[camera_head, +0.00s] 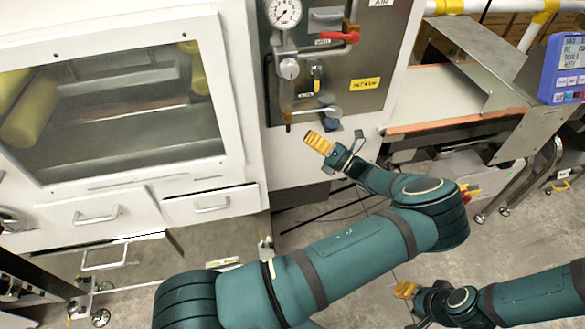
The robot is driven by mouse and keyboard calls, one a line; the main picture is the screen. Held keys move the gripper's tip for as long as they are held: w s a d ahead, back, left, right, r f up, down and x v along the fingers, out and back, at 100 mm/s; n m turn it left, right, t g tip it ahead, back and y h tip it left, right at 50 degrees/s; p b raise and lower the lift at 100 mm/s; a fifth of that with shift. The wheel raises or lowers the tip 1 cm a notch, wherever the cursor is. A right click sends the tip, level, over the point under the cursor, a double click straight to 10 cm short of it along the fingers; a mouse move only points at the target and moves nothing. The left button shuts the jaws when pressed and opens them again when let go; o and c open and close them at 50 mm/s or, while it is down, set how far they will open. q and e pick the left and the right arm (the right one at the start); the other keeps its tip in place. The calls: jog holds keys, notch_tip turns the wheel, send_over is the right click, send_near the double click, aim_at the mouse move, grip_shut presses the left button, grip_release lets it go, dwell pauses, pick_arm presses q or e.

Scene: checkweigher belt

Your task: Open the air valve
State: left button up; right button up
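A grey panel (358,62) at the top middle carries the air fittings. A small yellow handle (317,78) hangs lower, beside a vertical pipe. I cannot tell for certain which handle is the air valve. My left gripper (338,141) is open and empty in front of the panel's lower edge, below both handles and apart from them. My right gripper (411,305) is at the bottom right, open and empty, far from the panel.
A round gauge (284,12) and a grey knob (289,68) sit on the panel's left side. A white cabinet (240,90) with a window stands left. A conveyor (455,125) and a blue display (564,68) are at right. Open floor lies between.

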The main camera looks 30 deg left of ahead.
pick_arm(q)
jog(key=s+a+f+n+g+h, duration=0.2)
jog(key=s+f, duration=0.3)
jog(key=f, duration=0.3)
jog(key=shift+s+a+f+n+h, duration=0.2)
jog(key=shift+s+a+n+h, duration=0.3)
jog(key=shift+h, duration=0.4)
pick_arm(e)
jog(key=shift+d+f, duration=0.25)
jog(key=shift+d, duration=0.05)
pick_arm(q)
jog(key=shift+w, duration=0.1)
jog(key=shift+c, duration=0.4)
